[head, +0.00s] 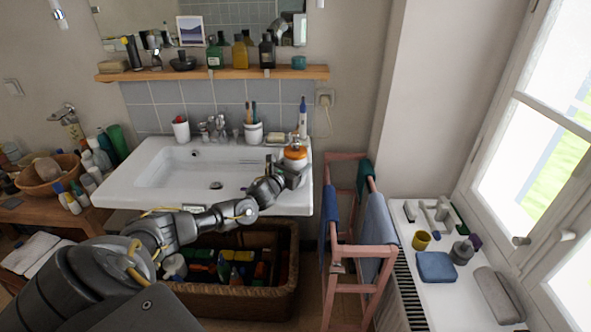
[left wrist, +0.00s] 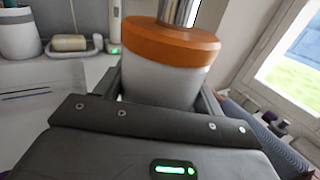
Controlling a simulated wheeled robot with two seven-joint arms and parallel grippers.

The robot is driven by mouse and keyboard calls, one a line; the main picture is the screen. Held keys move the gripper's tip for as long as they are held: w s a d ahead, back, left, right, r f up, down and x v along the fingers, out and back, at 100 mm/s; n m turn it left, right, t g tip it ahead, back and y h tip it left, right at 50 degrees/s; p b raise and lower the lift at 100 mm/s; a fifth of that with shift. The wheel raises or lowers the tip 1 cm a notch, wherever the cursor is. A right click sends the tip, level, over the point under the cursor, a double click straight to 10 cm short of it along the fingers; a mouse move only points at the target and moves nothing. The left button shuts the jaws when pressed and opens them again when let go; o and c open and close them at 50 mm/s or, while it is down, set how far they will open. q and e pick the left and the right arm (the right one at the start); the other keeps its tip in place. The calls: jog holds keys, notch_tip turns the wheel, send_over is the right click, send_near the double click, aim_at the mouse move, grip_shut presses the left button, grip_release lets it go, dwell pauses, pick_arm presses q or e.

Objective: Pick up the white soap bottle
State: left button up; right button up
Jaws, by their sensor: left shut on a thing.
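The white soap bottle (head: 296,163) with an orange collar and a metal pump top is at the right end of the white sink (head: 135,190). In the left wrist view the bottle (left wrist: 160,82) stands upright and fills the middle. My left gripper (head: 291,169) is shut on its white body, below the orange collar, with a finger on each side. The bottle's lower part is hidden by the gripper, so I cannot tell whether its base touches the sink. My right gripper is not in view.
Behind the sink are a brush cup (head: 253,132), a soap dish (head: 277,139) and an electric toothbrush (head: 302,118). A wicker hamper (head: 250,302) with several bottles stands below. A pink towel rack (head: 346,249) stands to the right.

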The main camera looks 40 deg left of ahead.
pick_arm(q)
jog(key=shift+r, duration=0.25)
